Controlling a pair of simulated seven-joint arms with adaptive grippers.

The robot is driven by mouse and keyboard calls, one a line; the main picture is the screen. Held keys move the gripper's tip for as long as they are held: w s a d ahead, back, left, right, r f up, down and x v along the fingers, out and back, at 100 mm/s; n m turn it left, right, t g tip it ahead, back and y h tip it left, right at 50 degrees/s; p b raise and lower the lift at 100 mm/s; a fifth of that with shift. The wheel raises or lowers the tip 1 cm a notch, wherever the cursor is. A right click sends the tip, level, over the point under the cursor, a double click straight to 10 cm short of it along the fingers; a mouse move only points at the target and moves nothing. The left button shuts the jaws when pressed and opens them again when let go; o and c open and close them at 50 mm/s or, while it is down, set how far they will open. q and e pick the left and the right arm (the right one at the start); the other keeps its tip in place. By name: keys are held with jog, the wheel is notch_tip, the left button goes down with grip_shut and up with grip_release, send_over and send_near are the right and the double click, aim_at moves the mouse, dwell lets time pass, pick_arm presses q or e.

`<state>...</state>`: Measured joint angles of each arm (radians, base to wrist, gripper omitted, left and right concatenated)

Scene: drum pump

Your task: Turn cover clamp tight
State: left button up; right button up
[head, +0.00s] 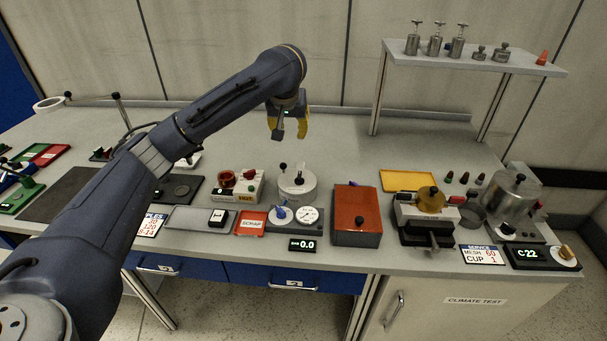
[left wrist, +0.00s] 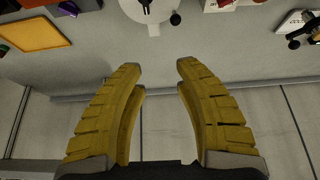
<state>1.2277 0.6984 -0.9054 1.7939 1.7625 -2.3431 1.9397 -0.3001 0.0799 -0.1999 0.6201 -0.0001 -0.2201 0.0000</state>
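My left gripper (head: 289,131) is high over the back of the bench, behind a round white drum (head: 297,188) with a dark knob on top. Its yellow fingers are spread with nothing between them, as the left wrist view (left wrist: 160,75) shows. The drum (left wrist: 150,8) is cut off at the top of that view, well apart from the fingers. A clear-walled metal vessel (head: 512,203) with a dark top knob stands at the right. I cannot tell for certain which part is the cover clamp. My right gripper is not in view.
A gauge block (head: 309,217) with a blue knob sits before the drum. An orange-red box (head: 357,213), a yellow tray (head: 408,181) and a brass-topped device (head: 430,205) lie to its right. A shelf (head: 475,61) holds several metal weights. The back of the bench is largely clear.

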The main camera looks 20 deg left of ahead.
pick_arm(q)
notch_tip(320, 180, down, 3)
jog(key=s+d+g, duration=0.1)
jog(key=s+d, duration=0.2)
send_near(299, 174)
jog(key=x, duration=1)
jog(key=shift+o, duration=0.4)
grip_shut()
